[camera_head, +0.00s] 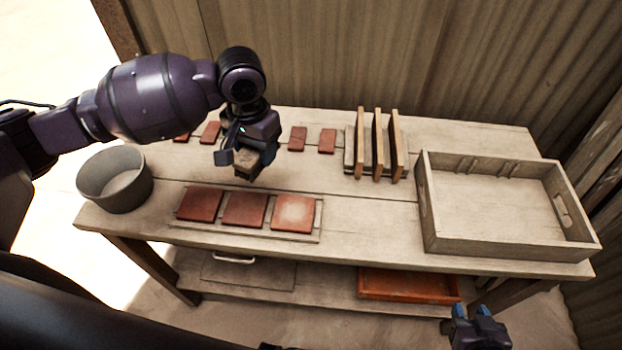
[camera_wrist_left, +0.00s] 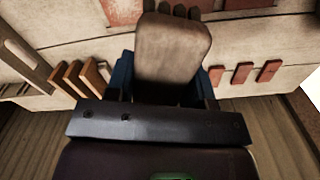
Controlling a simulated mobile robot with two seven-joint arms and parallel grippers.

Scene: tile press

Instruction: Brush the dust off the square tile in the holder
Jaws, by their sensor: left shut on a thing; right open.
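A wooden holder (camera_head: 317,236) lies near the table's front edge with three square red tiles in a row. The right tile (camera_head: 294,213) has a pale dusty patch; the middle tile (camera_head: 244,209) and left tile (camera_head: 200,204) look clean. My left gripper (camera_head: 245,158) is shut on a brush (camera_head: 246,172), held above the table behind the holder, apart from the tiles. In the left wrist view the brush (camera_wrist_left: 172,50) shows a greyish-brown block with dark tufts at its far end. My right gripper (camera_head: 472,312) is open and empty, low in front of the table.
A grey bucket (camera_head: 115,180) stands at the table's left end. Several small red tiles (camera_head: 297,138) lie along the back. A rack (camera_head: 378,145) holds upright boards, left of an empty wooden tray (camera_head: 510,255). An orange-red tray (camera_head: 408,286) sits on the lower shelf.

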